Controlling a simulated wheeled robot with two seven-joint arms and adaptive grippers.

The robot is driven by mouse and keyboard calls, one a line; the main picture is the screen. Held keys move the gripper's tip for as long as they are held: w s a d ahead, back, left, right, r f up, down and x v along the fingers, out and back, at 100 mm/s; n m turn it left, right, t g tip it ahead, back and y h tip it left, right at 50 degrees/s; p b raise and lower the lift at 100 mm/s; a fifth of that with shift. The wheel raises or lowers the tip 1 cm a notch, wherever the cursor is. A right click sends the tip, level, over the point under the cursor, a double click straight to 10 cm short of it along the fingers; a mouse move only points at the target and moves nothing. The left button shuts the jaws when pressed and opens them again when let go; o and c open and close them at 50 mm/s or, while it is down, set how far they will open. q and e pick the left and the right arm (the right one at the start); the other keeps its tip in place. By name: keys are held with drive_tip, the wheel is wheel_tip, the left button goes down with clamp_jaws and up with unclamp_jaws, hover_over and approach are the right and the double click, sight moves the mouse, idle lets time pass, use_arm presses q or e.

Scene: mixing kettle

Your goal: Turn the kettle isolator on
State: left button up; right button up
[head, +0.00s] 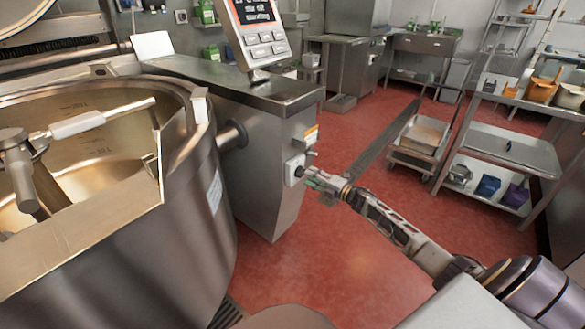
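The mixing kettle (175,230) is a large steel vessel at the left, joined to a steel pedestal (262,165). The kettle isolator (293,165) is a small pale box with a dark knob on the pedestal's right-hand end face, below an orange and white label (311,134). My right gripper (311,181) comes in from the lower right, with its fingertips close to the isolator's knob. I cannot tell whether they touch it, nor whether the fingers are open or shut. The knob's setting is too small to read. My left gripper is not in view.
A tilted control panel (257,30) with a screen and buttons stands on the pedestal. A low trolley (421,137) and a steel shelf table (510,150) with tubs stand at the right. The red floor (300,270) around my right arm is clear.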

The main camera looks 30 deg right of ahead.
drive_tip(key=shift+p+v, duration=0.85)
drive_tip(key=shift+v, duration=1.3)
